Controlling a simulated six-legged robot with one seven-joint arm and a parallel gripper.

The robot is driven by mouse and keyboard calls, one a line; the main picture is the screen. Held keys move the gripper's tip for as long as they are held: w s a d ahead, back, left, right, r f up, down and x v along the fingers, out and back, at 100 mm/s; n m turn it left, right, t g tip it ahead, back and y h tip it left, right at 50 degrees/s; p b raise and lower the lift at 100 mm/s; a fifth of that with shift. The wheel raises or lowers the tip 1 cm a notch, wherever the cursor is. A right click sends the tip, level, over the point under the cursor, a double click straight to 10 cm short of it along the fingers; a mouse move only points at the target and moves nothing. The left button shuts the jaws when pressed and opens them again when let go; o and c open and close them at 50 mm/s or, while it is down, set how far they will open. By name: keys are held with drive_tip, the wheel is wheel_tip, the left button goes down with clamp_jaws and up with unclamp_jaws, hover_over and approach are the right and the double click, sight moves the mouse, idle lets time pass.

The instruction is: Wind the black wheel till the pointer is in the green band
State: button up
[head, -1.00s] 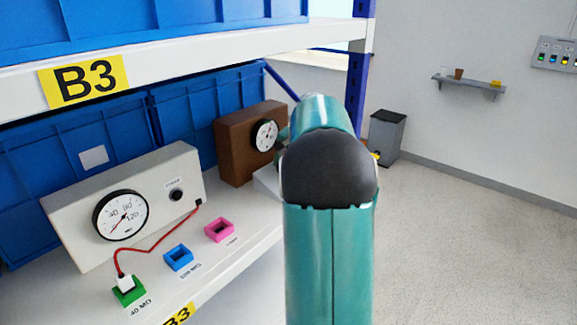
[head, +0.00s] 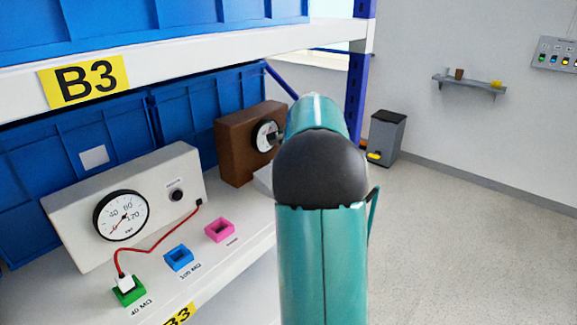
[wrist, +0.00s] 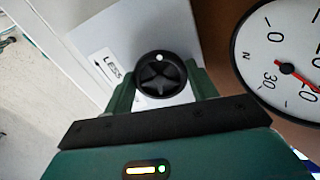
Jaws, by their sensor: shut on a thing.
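A label reading "LESS" with an arrow lies left of the wheel. A white gauge (wrist: 290,50) with a red pointer (wrist: 292,72) is at the right, cut off by the frame edge. I see no green band on the visible part. In the head view the brown box (head: 235,150) carries this gauge, partly hidden by my arm.
A white meter box (head: 75,220) stands left on the shelf, its red lead plugged into a green socket (head: 128,292). Blue (head: 178,258) and pink (head: 219,230) sockets lie beside it. An upper shelf edge (head: 200,50) hangs above. A bin (head: 385,137) stands on open floor.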

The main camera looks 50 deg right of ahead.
drive_tip(key=o, duration=1)
drive_tip(key=v, duration=1.2)
